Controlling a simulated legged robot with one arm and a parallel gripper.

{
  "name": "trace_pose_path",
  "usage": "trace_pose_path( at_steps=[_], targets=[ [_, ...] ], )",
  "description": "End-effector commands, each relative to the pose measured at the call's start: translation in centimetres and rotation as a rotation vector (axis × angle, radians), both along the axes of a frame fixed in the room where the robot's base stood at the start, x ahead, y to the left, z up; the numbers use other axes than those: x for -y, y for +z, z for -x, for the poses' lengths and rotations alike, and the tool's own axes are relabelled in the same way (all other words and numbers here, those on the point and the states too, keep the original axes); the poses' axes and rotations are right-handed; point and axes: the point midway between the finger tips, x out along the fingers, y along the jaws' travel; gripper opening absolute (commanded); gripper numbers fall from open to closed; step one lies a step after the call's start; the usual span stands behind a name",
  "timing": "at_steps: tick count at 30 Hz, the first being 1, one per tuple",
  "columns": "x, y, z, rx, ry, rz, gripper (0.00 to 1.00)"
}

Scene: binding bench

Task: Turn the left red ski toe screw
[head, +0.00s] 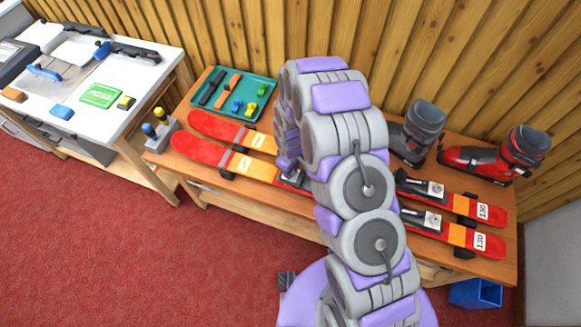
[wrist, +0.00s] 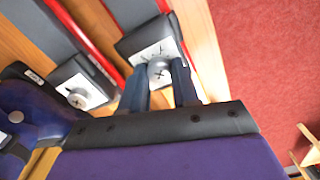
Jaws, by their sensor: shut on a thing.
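Two red skis with orange bands lie side by side on a wooden bench: the front ski (head: 200,150) and the rear ski (head: 217,128), tips to the left in the head view. In the wrist view, my gripper (wrist: 164,80) has its two dark fingers closed on a round grey toe screw (wrist: 158,70) on a white plate. This toe piece (wrist: 145,38) is on the ski nearer the red carpet. The second toe screw (wrist: 78,99) stands apart, left of the fingers. In the head view my arm hides the held screw.
A green tray (head: 240,88) of tools lies at the back left of the bench (head: 190,176). A grey boot (head: 424,122) and a red boot (head: 525,148) stand at the back right. A white table (head: 135,85) is to the left.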

Motion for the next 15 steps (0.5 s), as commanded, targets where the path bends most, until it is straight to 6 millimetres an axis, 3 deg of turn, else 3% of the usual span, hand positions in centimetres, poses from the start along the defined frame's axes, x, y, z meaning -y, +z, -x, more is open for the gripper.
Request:
trace_pose_path(
  at_steps=[15],
  targets=[
    [-0.03,0.04,0.02,-0.001,0.465,-0.001,0.0]
  ],
)
